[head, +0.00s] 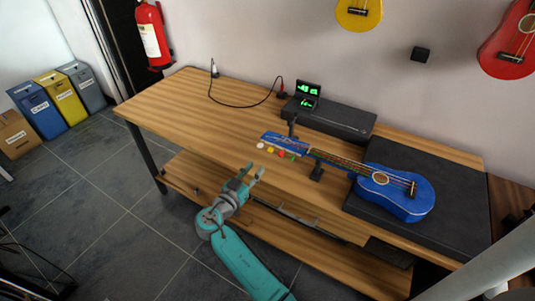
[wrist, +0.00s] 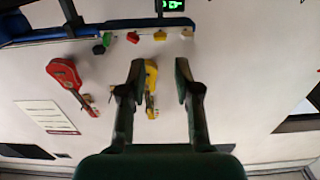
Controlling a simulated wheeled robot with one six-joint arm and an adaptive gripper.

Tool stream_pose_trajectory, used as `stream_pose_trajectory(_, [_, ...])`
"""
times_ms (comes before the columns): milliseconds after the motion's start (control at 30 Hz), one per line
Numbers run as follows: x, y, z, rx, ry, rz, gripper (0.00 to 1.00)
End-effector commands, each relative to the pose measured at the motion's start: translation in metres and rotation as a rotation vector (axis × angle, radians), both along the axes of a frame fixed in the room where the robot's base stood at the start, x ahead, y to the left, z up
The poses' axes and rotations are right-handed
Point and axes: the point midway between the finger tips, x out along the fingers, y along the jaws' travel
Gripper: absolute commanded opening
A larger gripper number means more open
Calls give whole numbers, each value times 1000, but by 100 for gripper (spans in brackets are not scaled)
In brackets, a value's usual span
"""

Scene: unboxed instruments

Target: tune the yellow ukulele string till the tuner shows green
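A blue ukulele (head: 402,201) lies on its back, its neck over a small black support (head: 316,173). Coloured tuning pegs line the near edge of its headstock (head: 279,140): white (head: 261,145), yellow (head: 270,149), red (head: 281,153) and green. In the wrist view the yellow peg (wrist: 159,36) hangs from the headstock edge, between the red peg (wrist: 133,37) and the white peg (wrist: 187,32). The tuner (head: 308,90) stands behind the headstock with green marks lit; its reading is too small to tell. My gripper (head: 252,171) is open and empty, in front of the pegs and apart from them.
The ukulele body rests on a black mat (head: 450,222) on the wooden table (head: 180,105). A long black case (head: 345,121) lies behind the neck. Yellow (head: 358,12) and red (head: 510,42) ukuleles hang on the wall.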

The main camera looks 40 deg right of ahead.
Motion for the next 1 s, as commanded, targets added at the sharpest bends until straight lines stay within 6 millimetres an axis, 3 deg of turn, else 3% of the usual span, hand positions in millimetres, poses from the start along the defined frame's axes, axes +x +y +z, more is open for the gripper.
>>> stream_pose_trajectory(300, [19,-53,1,0,0,-2,32])
stream_pose_trajectory(500, [28,-78,0,1,1,-1,32])
stream_pose_trajectory(967, [32,-88,0,1,1,1,32])
stream_pose_trajectory(1000, [32,-88,0,1,1,1,25])
